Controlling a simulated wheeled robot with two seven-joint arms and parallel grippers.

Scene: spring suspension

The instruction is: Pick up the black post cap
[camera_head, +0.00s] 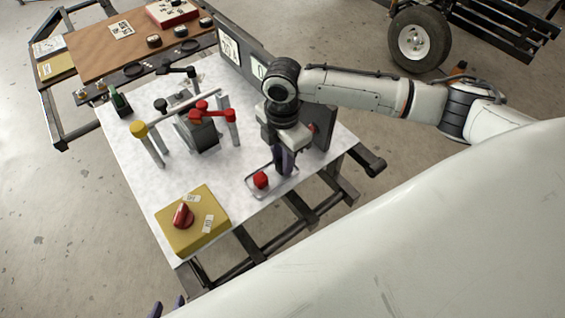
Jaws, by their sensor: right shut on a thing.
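My right gripper (284,168) points down at the far end of a small grey tray (257,192), beside a red cap (261,180). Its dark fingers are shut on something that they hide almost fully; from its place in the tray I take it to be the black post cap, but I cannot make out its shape. Another black knob (160,104) tops a part of the fixture at the left.
The white table (200,168) bears a fixture with a yellow-topped post (139,129) and red-topped parts (215,112). A yellow box with a red knob (183,215) stands at the near corner. A dark upright panel (240,62) borders the back right. Bare tabletop lies between.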

